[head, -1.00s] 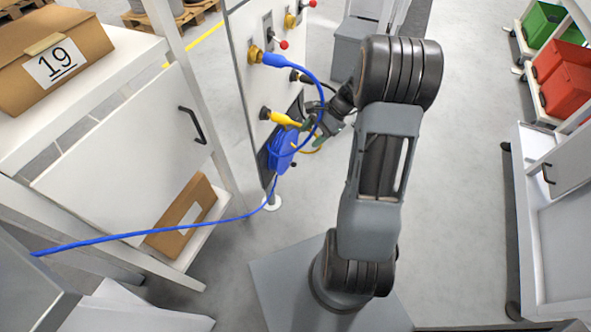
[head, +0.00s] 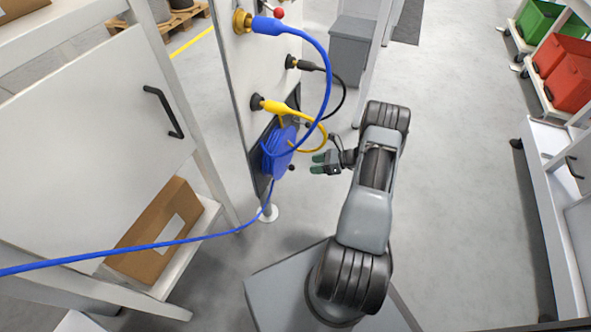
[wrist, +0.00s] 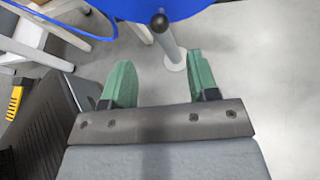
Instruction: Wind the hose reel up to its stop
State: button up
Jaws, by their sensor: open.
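The blue hose reel (head: 277,158) is mounted low on the upright panel, left of my gripper. In the wrist view the blue reel (wrist: 190,8) is cut off by the top edge. A small dark crank knob (head: 292,171) sticks out from the reel; it also shows in the wrist view (wrist: 159,21), beyond and between the fingertips. A blue hose (head: 165,243) runs from the reel down and off to the left. My gripper (head: 315,163) is open and empty, a short way right of the reel and apart from the knob. In the wrist view my green fingers (wrist: 159,75) are spread wide.
Blue (head: 267,26), black (head: 308,65) and yellow (head: 275,106) plugs sit in the panel (head: 246,85), with leads hanging close above my gripper. A white cabinet (head: 95,130) and cardboard box (head: 160,232) stand left.

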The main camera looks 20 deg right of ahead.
jog(key=b+x, duration=0.2)
jog(key=x, duration=0.6)
jog(key=shift+w+a, duration=0.1)
jog(key=shift+a, duration=0.05)
jog(key=shift+c, duration=0.4)
grip_shut()
